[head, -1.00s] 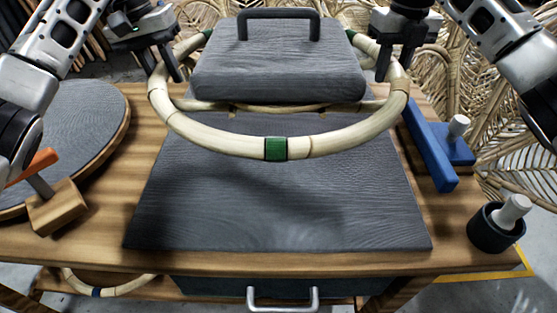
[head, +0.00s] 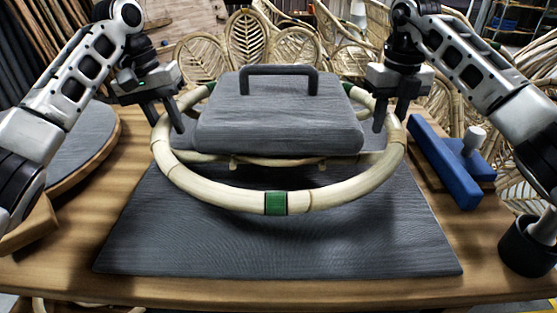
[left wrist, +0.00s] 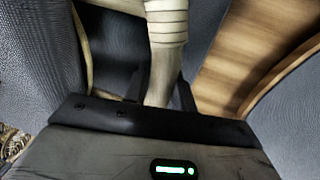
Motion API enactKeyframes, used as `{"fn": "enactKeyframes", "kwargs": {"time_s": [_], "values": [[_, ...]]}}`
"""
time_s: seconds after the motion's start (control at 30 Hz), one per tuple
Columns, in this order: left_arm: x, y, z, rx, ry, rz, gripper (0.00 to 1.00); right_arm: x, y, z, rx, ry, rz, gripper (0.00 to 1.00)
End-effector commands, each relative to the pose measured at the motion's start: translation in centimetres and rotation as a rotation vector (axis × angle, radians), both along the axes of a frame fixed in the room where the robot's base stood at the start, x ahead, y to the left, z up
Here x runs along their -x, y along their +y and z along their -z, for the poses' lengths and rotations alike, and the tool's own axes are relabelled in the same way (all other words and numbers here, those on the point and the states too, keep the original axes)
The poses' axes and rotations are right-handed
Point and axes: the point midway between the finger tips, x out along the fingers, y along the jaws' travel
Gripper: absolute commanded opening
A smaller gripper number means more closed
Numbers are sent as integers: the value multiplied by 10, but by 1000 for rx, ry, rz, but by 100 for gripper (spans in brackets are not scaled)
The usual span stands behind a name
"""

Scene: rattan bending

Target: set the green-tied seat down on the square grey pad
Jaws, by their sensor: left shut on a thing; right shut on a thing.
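The green-tied seat is a pale rattan ring (head: 230,197) with green ties at its front (head: 275,203) and far sides. A thick grey block with a dark handle (head: 280,115) sits within the ring and hides its far part. The square grey pad (head: 280,255) lies flat beneath; the seat is held above it, casting a shadow. My left gripper (head: 172,120) is shut on the ring's left side; the left wrist view shows the rattan (left wrist: 163,65) between its fingers. My right gripper (head: 392,115) is shut on the ring's right side.
A round grey-topped board (head: 75,135) lies on the wooden table at left, with a wooden block (head: 28,228) in front. A blue tool (head: 445,170) lies right of the pad. A dark cup (head: 525,250) stands at the right edge. Rattan chair backs stand behind.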

Motion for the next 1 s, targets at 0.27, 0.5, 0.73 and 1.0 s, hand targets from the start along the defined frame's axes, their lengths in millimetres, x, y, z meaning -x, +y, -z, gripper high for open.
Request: {"fn": "enactKeyframes", "kwargs": {"time_s": [0.27,0.5,0.73,1.0], "values": [[-1,5,11,-6,-1,-10,0,0,-4,11,6,1,4,0],[-1,5,27,-6,-1,-10,0,0,-4,27,6,1,4,0],[-1,5,43,-6,-1,-10,0,0,-4,43,6,1,4,0],[0,4,49,-6,1,-9,48,0,-4,49,6,3,4,49]]}}
